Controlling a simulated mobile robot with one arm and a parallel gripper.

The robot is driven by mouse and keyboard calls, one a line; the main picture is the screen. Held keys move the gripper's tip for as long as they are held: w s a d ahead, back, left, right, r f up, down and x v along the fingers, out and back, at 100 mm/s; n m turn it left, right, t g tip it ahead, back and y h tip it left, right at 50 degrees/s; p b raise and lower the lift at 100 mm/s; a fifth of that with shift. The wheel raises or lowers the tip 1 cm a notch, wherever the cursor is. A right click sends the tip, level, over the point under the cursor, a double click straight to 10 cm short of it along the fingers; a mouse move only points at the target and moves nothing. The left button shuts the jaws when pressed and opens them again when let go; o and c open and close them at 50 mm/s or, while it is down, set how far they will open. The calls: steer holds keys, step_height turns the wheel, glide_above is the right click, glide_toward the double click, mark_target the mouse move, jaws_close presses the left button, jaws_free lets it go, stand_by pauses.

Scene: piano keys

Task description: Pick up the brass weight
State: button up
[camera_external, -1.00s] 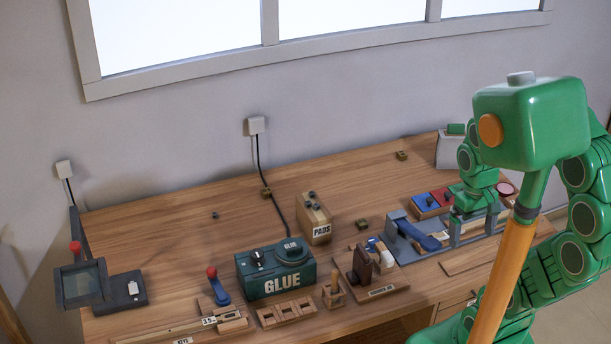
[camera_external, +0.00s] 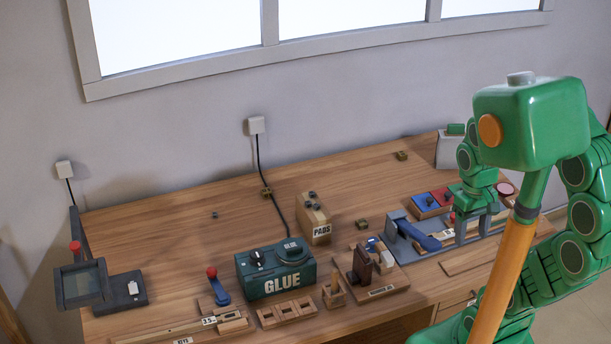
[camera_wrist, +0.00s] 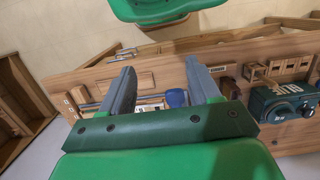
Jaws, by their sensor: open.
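No object is clearly recognisable as the brass weight.
The green GLUE box (camera_external: 276,271) and PADS box (camera_external: 314,219) stand mid-desk. Red and blue blocks (camera_external: 432,201) sit behind my gripper. A screen on a stand (camera_external: 82,284) is at the left. The back of the desk (camera_external: 340,175) is mostly clear.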

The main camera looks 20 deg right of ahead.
steer(key=w+a+f+m+y, duration=0.1)
steer(key=w+a+m+y, duration=0.35)
steer(key=w, duration=0.85)
steer(key=w+a+f+m+y, duration=0.1)
steer(key=w+a, duration=0.6)
steer(key=w, duration=0.5)
steer(key=w+a+f+m+y, duration=0.1)
steer(key=w+a+m+y, duration=0.15)
steer(key=w+a, duration=0.7)
steer(key=m+t+y, duration=0.1)
steer(key=m+y, duration=0.4)
steer(key=m, duration=0.4)
glide_toward(268, 189)
steer(key=shift+s+a+f, duration=0.3)
steer(key=shift+s+a, duration=0.15)
steer(key=shift+a, duration=0.1)
steer(key=shift+w+a+f+m, duration=0.1)
steer(key=shift+a+f+m, duration=0.1)
steer(key=shift+f+m, duration=0.1)
steer(key=shift+w+x, duration=0.2)
steer(key=shift+x, duration=3.45)
steer(key=shift+r, duration=0.2)
steer(key=c, duration=1.1)
steer(key=shift+r, duration=0.1)
